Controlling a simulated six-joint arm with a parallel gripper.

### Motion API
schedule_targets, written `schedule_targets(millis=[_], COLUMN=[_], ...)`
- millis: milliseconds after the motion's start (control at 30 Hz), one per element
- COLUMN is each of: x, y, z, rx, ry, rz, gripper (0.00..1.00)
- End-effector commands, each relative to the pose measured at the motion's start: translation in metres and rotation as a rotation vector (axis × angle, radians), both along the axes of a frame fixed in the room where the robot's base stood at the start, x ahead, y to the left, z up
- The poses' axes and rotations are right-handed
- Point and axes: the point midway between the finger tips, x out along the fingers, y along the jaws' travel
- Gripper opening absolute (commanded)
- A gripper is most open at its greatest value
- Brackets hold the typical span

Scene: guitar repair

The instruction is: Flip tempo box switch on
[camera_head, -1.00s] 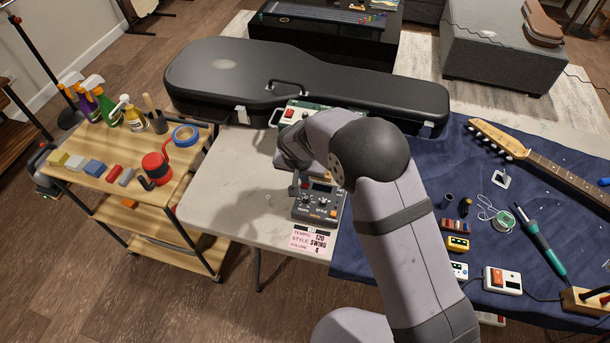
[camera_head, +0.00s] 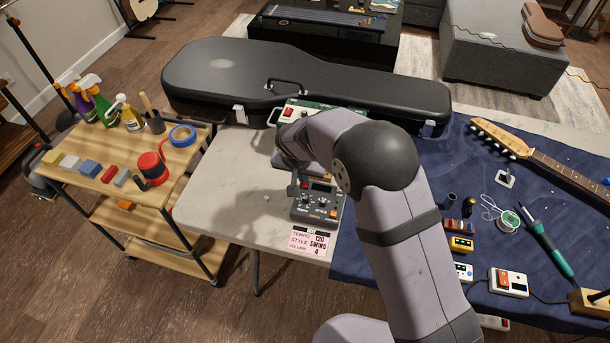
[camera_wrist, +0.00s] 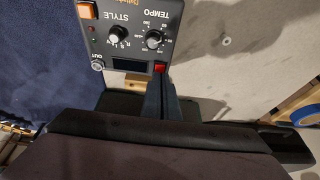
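The tempo box (camera_head: 318,203) is a dark grey unit with knobs, on the pale table. In the wrist view the tempo box (camera_wrist: 112,52) appears upside down, with TEMPO and STYLE knobs, an orange button and a dark display. Its small red switch (camera_wrist: 160,67) is at the edge closest to my gripper. My gripper (camera_wrist: 161,84) looks shut, its dark fingers together, with the tips right at the red switch; I cannot tell whether they touch. In the head view my forearm and wrist hide most of the gripper, which is at the box's left back corner.
A pink card (camera_head: 309,241) reading tempo 120, style swing, volume 4 lies in front of the box. A green unit (camera_head: 291,115) with a red switch stands behind it, by the black guitar case (camera_head: 215,75).

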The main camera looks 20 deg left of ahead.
Motion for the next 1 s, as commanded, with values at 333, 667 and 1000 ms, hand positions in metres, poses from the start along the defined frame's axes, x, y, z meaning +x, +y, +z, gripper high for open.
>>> schedule_targets(millis=[333,667,1000], x=[-0.016,-0.016,-0.020], y=[-0.005,-0.005,-0.001], z=[-0.013,-0.005,0.047], rx=[-0.018,-0.017,-0.001], ry=[0.028,0.026,0.005], rz=[-0.004,-0.005,-0.001], gripper=[0.00,0.00,0.00])
